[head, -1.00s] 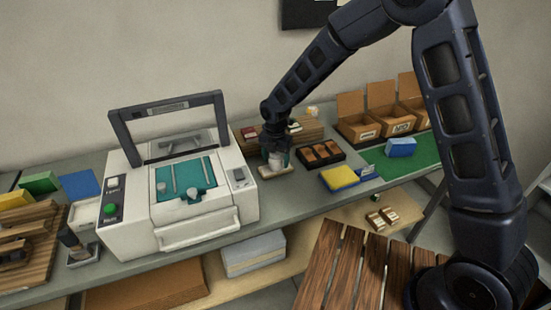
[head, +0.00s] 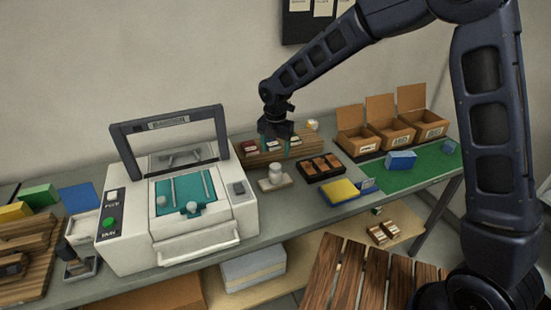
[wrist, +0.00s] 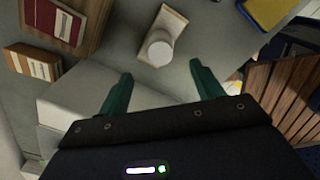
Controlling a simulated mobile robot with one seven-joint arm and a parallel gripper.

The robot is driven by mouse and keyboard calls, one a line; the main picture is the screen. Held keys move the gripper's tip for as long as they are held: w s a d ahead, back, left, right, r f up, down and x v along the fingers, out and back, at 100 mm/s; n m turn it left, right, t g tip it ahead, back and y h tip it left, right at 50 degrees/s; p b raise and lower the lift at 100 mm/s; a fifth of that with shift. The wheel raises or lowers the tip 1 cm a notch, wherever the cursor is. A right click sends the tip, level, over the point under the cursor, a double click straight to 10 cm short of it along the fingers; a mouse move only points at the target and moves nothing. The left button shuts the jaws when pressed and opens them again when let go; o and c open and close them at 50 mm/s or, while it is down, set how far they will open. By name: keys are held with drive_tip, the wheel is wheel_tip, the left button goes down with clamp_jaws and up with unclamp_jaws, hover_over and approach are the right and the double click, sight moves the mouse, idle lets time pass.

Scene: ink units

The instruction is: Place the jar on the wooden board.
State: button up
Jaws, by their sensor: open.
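A small white jar (head: 275,171) stands upright on a small pale wooden board (head: 286,182) on the grey bench, right of the white machine. In the wrist view, the jar (wrist: 159,49) is seen from above on the board (wrist: 172,20), nearer one end of it. My gripper (head: 277,148) is open and empty, above the jar and apart from it. Its two green fingers (wrist: 160,82) show spread in the wrist view, with nothing between them.
The white machine (head: 125,245) with a raised frame stands to the left. A wooden rack (head: 250,158) with small packs is behind the jar. A dark tray (head: 321,168) and a yellow pad (head: 339,191) are to the right.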

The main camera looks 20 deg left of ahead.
drive_tip(key=shift+r, duration=0.65)
drive_tip(key=shift+w+d+r, duration=0.15)
drive_tip(key=shift+d, duration=0.05)
drive_tip(key=w+d+r+m+t, duration=0.1)
drive_tip(key=w+d+r+m, duration=0.3)
drive_tip(key=d, duration=0.7)
drive_tip(key=w+d+r+m, duration=0.2)
drive_tip(key=d+r+m, duration=0.45)
drive_tip(key=d, duration=0.35)
drive_tip(key=w+d+r+m+t, duration=0.1)
drive_tip(key=w+d+r+m, duration=0.35)
drive_tip(key=d, duration=0.65)
drive_tip(key=s+d+r+m+t, duration=0.1)
drive_tip(key=s+d+m, duration=0.7)
drive_tip(key=d, duration=0.5)
drive_tip(key=s+d+r+m+t, duration=0.1)
drive_tip(key=s+d+r+m, duration=0.1)
drive_tip(key=s+d+m, duration=0.6)
drive_tip(key=d+m, duration=0.5)
drive_tip(key=shift+s+d+r+t, duration=0.15)
drive_tip(key=shift+s+d+t, duration=0.15)
drive_tip(key=shift+s, duration=0.1)
